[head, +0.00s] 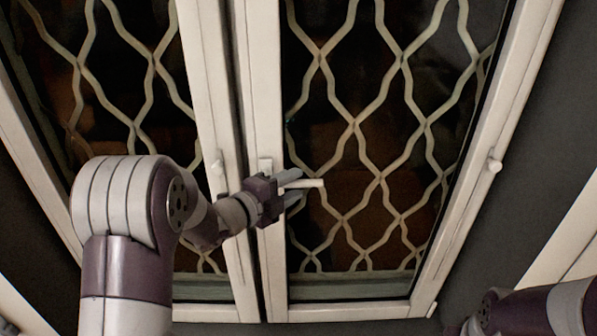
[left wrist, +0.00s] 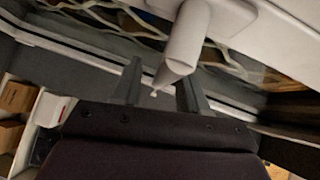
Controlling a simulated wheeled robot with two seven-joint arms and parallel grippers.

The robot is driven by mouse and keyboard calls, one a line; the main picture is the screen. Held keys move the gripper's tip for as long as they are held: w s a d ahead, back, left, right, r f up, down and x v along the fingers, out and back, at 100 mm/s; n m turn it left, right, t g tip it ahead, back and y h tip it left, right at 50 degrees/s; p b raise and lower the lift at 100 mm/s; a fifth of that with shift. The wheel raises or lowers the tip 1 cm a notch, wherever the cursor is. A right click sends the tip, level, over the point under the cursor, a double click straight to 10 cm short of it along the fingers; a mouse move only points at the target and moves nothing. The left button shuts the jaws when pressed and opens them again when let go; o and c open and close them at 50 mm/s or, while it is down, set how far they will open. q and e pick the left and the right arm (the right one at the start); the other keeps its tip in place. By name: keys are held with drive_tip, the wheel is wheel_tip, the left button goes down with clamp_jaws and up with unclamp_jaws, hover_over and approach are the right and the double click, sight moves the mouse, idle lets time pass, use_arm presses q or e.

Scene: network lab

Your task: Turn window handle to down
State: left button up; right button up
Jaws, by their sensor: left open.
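The white window handle (head: 312,183) is on the middle frame of the window and its lever points to the right, roughly level. Its mounting plate (head: 265,166) shows just above my gripper. My left gripper (head: 291,185) is open at the handle, with one finger above the lever and one below it. In the left wrist view the handle (left wrist: 187,45) reaches down between the two spread fingers of the left gripper (left wrist: 160,88). I cannot tell whether either finger touches it. My right arm shows at the lower right of the head view; its gripper is not seen.
White diamond lattice (head: 355,130) lies behind the panes. A small white knob (head: 217,163) is on the left sash and a peg (head: 494,166) is on the right frame. In the left wrist view, brown boxes (left wrist: 17,97) stand on a white shelf at the left.

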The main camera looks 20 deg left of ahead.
use_arm(q)
drive_tip(key=shift+w+d+r+p, duration=0.1)
drive_tip(key=shift+w+d+p, duration=0.25)
drive_tip(key=shift+w+d, duration=0.4)
drive_tip(key=shift+s+d, duration=0.25)
drive_tip(key=shift+d, duration=0.3)
drive_tip(key=shift+w+a, duration=0.2)
drive_tip(key=shift+a, duration=0.05)
drive_tip(key=shift+w+a, duration=0.1)
drive_tip(key=shift+a, duration=0.05)
drive_tip(key=c, duration=0.4)
clamp_jaws()
use_arm(e)
drive_tip(key=shift+s+d+r, duration=0.35)
drive_tip(key=shift+s+r, duration=0.05)
drive_tip(key=shift+r, duration=0.25)
